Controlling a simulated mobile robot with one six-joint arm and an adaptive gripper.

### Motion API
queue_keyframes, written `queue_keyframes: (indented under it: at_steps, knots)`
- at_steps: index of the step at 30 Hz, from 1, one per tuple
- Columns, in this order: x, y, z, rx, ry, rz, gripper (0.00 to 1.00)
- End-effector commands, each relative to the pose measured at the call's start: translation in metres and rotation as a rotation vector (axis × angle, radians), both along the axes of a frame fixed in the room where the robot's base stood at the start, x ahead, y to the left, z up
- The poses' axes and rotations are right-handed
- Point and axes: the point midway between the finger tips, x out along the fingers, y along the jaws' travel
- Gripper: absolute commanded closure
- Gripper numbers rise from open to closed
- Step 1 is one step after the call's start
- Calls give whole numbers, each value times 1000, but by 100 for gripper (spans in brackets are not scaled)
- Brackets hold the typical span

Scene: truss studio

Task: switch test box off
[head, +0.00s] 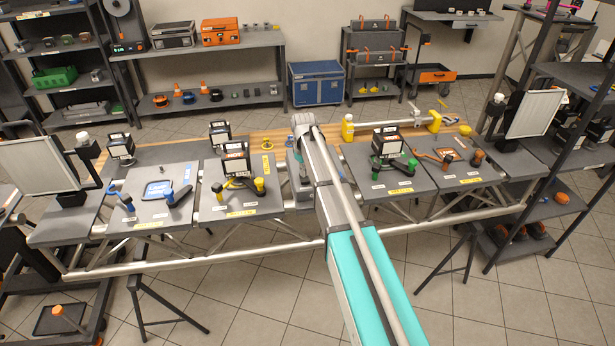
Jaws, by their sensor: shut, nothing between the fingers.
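Several dark boxes with white labels stand on the grey bench panels: one at the far left (120,146), one at the back (219,133), one in front of it (235,158), and one right of my arm (386,141). I cannot tell which is the test box, and no switch position is readable. My arm reaches over the middle of the bench. My gripper (303,183) points down beside the arm, low over the panels between the yellow and green handles. It is small and partly hidden by the arm, and looks shut and empty.
Blue handles (178,196), a yellow handle (242,184), green handles (400,165) and an orange handle (477,157) stand on the panels. Upright white panels (47,165) (536,114) flank the bench. A metal tube (290,248) runs along its front. Shelves stand behind.

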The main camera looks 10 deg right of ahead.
Motion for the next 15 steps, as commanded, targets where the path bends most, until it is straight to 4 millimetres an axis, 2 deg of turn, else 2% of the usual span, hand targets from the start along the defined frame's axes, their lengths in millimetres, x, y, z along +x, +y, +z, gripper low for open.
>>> queue_keyframes:
  at_steps: [15]
  knots:
    - [0,0,32,0,0,0,100]
